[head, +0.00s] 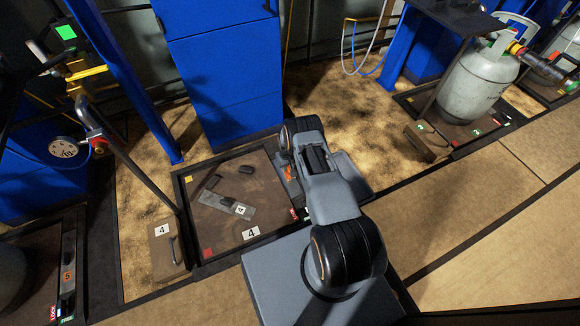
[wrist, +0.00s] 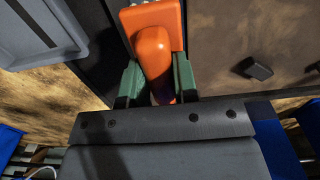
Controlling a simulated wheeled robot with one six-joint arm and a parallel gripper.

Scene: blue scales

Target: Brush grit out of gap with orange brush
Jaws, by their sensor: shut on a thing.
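In the wrist view, my gripper (wrist: 158,80) has its two green fingers closed on the orange brush (wrist: 155,55). The rounded orange handle lies between the fingers, and a wider orange block-like part is beyond it at the top edge. No bristles show. In the head view, my arm hides the gripper, and a small orange patch (head: 288,173) shows just left of the arm, probably the brush. The brown scale platform (head: 222,225) marked 4 lies left of the arm in a dark frame. A dark gap runs along the frame edge; I cannot make out grit in it.
On the platform lie a black block (head: 246,169), a dark bar (head: 211,182) and a grey plate (head: 229,204) with a 4 tag. A grey tray (head: 352,172) is right of the arm. A blue cabinet (head: 225,75) stands behind; a grey gas cylinder (head: 478,85) stands at right.

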